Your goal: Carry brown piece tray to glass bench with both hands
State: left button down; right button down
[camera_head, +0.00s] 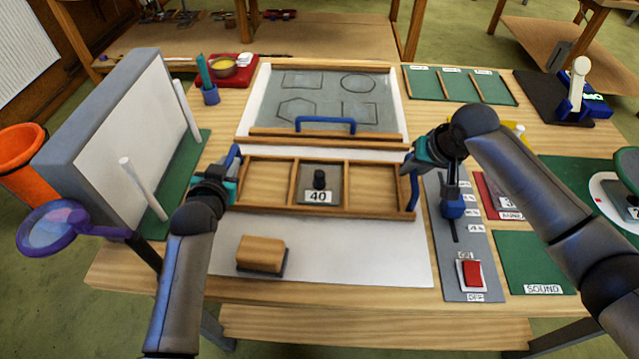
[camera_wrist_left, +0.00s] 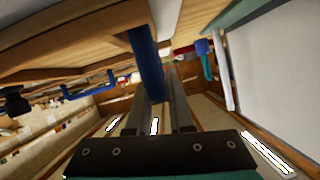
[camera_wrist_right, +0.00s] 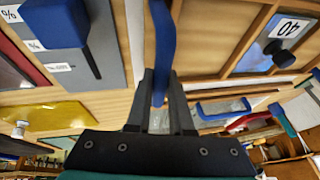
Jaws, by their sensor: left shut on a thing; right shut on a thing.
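The brown piece tray (camera_head: 334,160) is a wooden tray with three compartments and a blue handle at each end. It is over the white sheet on the bench; I cannot tell if it touches. A grey plate with a black knob, marked 40 (camera_head: 320,184), lies in its middle compartment; the outer two are empty. My left gripper (camera_head: 233,170) is shut on the tray's left handle, a blue bar between the fingers in the left wrist view (camera_wrist_left: 148,65). My right gripper (camera_head: 412,168) is shut on the right handle, also blue in the right wrist view (camera_wrist_right: 162,45).
Behind the tray is a drawing board (camera_head: 326,97) with a blue handle. A wooden block (camera_head: 261,254) sits in front on the white sheet (camera_head: 340,255). A grey upright panel (camera_head: 115,130) stands left; a grey strip with a red switch (camera_head: 472,274) lies right.

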dwell(0.4)
pick_arm(q)
jog(key=shift+w+r, duration=0.1)
jog(key=shift+r, duration=0.15)
pick_arm(e)
jog(key=shift+w+r, duration=0.1)
jog(key=shift+r, duration=0.1)
